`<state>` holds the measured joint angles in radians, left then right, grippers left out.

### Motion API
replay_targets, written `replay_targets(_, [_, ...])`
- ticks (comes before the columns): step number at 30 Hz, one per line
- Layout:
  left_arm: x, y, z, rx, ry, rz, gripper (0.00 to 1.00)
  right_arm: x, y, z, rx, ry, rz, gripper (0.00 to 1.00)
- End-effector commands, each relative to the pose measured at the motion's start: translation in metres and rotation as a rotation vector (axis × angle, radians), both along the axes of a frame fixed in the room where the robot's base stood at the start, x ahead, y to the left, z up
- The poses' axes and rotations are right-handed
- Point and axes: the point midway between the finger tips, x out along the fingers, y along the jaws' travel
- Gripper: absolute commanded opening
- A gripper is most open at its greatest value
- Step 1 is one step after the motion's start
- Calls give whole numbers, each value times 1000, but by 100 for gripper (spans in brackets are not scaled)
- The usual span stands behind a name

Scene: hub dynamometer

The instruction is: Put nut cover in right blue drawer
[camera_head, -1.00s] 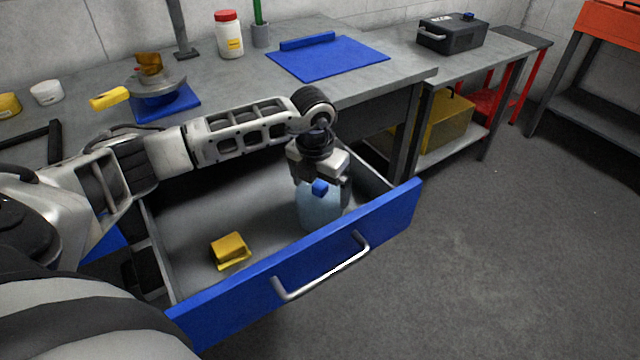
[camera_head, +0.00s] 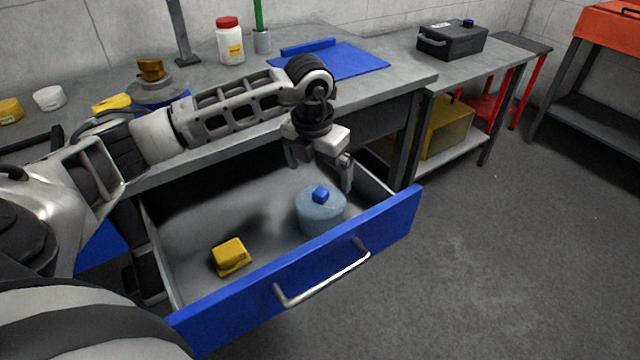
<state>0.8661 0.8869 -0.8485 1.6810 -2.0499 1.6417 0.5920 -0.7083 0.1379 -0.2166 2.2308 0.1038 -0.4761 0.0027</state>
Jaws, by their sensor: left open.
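The right blue drawer (camera_head: 392,214) is pulled open below the workbench. A round pale-blue cover with a small blue knob, which looks like the nut cover (camera_head: 321,217), stands upright on the drawer floor near the front panel. My left gripper (camera_head: 320,171) is above and just behind the knob, pointing down. Its two fingers are spread apart and empty, clear of the cover. My right gripper is not in view.
A yellow block (camera_head: 230,256) lies in the drawer at the front left. The floor at right is clear.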

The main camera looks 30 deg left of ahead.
Motion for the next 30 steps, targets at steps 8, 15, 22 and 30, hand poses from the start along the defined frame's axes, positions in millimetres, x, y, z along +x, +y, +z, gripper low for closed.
replay_targets(8, [-5,0,45,0,-1,0,100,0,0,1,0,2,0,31])
replay_targets(15, [-7,0,53,1,0,0,100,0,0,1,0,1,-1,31])
replay_targets(22, [-7,0,52,0,1,0,100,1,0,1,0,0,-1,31])
replay_targets(30, [-7,0,58,0,1,0,100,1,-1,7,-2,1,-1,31])
